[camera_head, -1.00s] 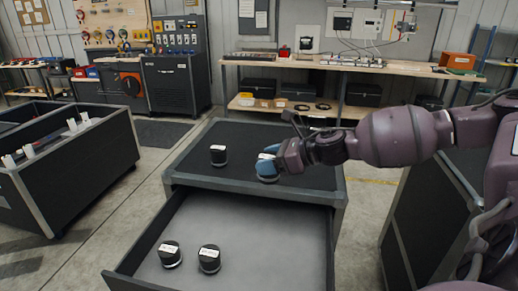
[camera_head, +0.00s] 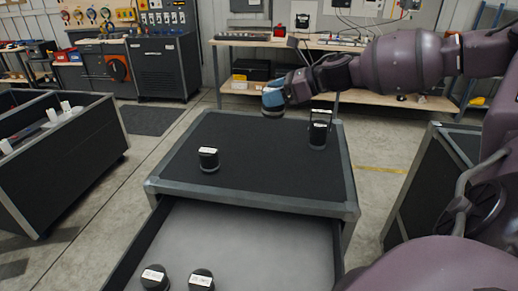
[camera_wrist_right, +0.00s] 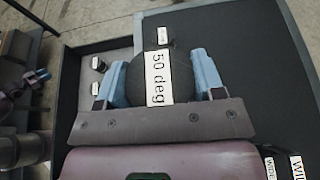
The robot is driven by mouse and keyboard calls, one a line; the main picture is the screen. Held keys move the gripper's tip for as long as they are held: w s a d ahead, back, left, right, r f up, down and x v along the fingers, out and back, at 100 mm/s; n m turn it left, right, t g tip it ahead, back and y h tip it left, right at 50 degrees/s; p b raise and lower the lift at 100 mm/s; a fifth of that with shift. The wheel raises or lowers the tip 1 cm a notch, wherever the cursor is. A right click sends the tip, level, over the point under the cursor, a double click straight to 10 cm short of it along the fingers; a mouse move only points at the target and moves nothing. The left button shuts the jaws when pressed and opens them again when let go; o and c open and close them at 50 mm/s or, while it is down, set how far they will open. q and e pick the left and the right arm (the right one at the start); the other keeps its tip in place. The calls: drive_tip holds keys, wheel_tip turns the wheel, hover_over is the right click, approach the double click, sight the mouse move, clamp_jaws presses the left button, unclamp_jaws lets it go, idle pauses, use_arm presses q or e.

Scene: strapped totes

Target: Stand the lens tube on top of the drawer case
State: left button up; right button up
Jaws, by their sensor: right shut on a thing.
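My right gripper (camera_head: 272,99) is shut on a black round tube (camera_wrist_right: 160,82) labelled "50 deg". In the head view, only the tube's dark lower end (camera_head: 272,112) shows below the blue fingers. They are above the back part of the drawer case (camera_head: 255,190), seemingly clear of its dark top. A short black labelled tube (camera_head: 208,160) stands on the case top to the left. A taller black labelled item (camera_head: 319,133) stands at the back right. Two black tubes (camera_head: 154,279) (camera_head: 202,282) stand in the open drawer.
The drawer (camera_head: 250,250) is pulled out at the case's front. A workbench (camera_head: 240,43) is behind. The middle of the case top is clear.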

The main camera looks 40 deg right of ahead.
drive_tip(key=shift+s+a+f+b, duration=0.1)
drive_tip(key=shift+f+b, duration=0.15)
drive_tip(key=shift+f, duration=4.75)
drive_tip(key=shift+s+a+f+b, duration=0.1)
drive_tip(key=shift+f+b, duration=0.1)
drive_tip(key=shift+f, duration=4.75)
drive_tip(key=shift+f, duration=0.15)
drive_tip(key=o, duration=1.1)
